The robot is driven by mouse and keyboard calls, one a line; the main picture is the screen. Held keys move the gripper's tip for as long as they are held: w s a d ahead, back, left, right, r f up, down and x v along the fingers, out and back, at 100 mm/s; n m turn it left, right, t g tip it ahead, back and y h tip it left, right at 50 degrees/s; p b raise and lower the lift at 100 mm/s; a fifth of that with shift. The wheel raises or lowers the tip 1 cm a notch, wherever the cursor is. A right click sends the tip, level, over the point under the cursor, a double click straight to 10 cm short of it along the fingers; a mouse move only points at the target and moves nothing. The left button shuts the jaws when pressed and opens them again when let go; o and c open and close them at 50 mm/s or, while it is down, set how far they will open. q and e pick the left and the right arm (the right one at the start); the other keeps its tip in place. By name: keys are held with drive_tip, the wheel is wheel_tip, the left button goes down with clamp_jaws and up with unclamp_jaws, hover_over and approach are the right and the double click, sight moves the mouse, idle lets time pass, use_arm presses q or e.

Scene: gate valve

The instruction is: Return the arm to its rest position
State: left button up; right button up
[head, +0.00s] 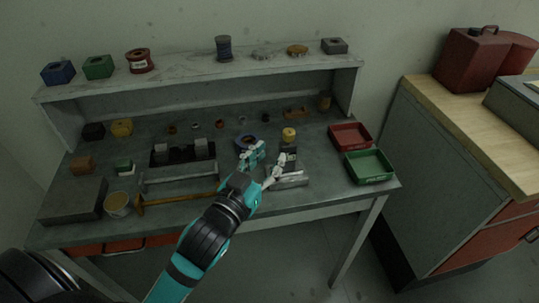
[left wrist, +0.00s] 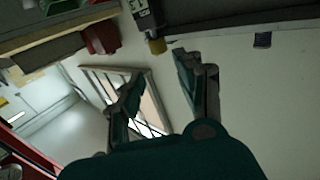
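My left arm (head: 207,240) reaches up from the bottom of the head view over the workbench (head: 320,150). My left gripper (head: 265,163) is above the bench's middle with its fingers spread and nothing visible between them. The left wrist view also shows the two fingers (left wrist: 160,75) apart and empty. Just beyond the gripper in the head view are a blue ring-shaped part (head: 246,141) and a grey piece with a yellow top (head: 289,134). The fingers partly cover this area, so I cannot tell whether they touch anything. My right gripper is not in view.
A red tray (head: 350,137) and a green tray (head: 369,166) sit at the bench's right. A hammer (head: 180,199) lies near the front edge. The raised shelf (head: 190,74) crosses the back. A wood-topped cabinet (head: 475,120) stands right, across a floor gap.

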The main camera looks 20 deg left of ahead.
use_arm(q)
drive_tip(key=s+f+g, duration=0.2)
drive_tip(key=f, duration=0.2)
drive_tip(key=s+a+f+g+y, duration=0.1)
drive_tip(key=s+f+g, duration=0.2)
drive_tip(key=f, duration=0.2)
drive_tip(key=s+a+f+g, duration=0.1)
drive_tip(key=s+f+g, duration=0.1)
drive_tip(key=f, duration=0.3)
drive_tip(key=shift+s+a+f+g+y, duration=0.1)
drive_tip(key=shift+s+f+g+y, duration=0.1)
drive_tip(key=shift+s+g+y, duration=0.1)
drive_tip(key=s+f+g, duration=0.7)
drive_tip(key=s+f, duration=0.1)
drive_tip(key=s, duration=0.5)
wheel_tip(320, 180, down, 26)
drive_tip(key=s+m+g, duration=0.1)
drive_tip(key=s, duration=0.1)
drive_tip(key=s+a+f+g, duration=0.1)
drive_tip(key=s+a+f, duration=0.2)
drive_tip(key=s+f, duration=1.3)
drive_tip(key=shift+s+f, duration=0.2)
drive_tip(key=shift+f, duration=0.05)
